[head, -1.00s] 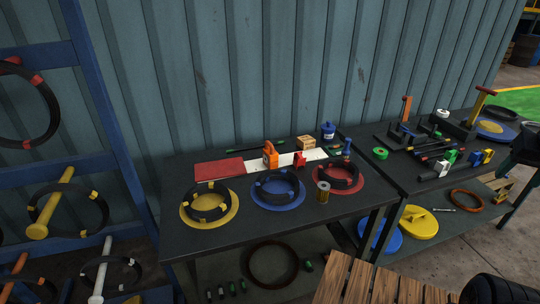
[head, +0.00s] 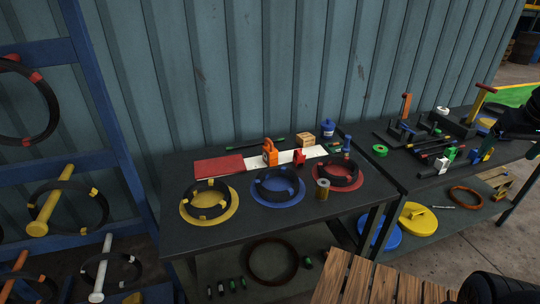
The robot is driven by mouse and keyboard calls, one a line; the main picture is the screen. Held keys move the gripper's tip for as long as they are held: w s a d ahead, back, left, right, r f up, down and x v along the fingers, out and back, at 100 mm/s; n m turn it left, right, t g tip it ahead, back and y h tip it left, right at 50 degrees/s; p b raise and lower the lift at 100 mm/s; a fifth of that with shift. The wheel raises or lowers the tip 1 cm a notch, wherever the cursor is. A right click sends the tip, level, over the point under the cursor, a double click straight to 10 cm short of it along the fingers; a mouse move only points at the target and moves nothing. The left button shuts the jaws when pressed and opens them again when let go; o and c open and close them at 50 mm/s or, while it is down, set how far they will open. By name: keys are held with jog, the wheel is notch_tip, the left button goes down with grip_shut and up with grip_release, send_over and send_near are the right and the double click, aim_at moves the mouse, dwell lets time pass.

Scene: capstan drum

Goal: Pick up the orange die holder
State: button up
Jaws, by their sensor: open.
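My gripper (head: 512,128) shows as a dark shape at the right edge, partly cut off by the frame. It is open, over the right table and far to the right of the die holder, not touching it.
Black rings sit on yellow (head: 188,213), blue (head: 292,200) and red discs in front of the die holder. A small red part (head: 299,157), a wooden block (head: 305,140) and a brass can (head: 322,189) stand nearby. The right table holds several tools. A blue rack (head: 100,120) stands left.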

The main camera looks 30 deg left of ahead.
jog(key=w+a+r+n+g, duration=0.1)
jog(key=w+a+r+n, duration=0.2)
jog(key=w+a+n, duration=0.95)
jog(key=w+a+f+n, duration=0.1)
jog(key=w+a, duration=0.2)
jog(key=a, duration=0.4)
jog(key=w+a+f+n+h, duration=0.1)
jog(key=w+a, duration=0.2)
jog(key=a, duration=0.4)
jog(key=w+a+f+n, duration=0.1)
jog(key=w+a+f, duration=0.15)
jog(key=a, duration=0.55)
jog(key=n+h, duration=0.2)
jog(key=n, duration=0.9)
send_near(270, 149)
jog(key=w+f, duration=0.2)
jog(key=shift+t, duration=0.3)
jog(key=x, duration=0.6)
jog(key=a+x, duration=0.1)
jog(key=x, duration=0.2)
jog(key=shift+w+f, duration=0.15)
jog(key=shift+f, duration=0.35)
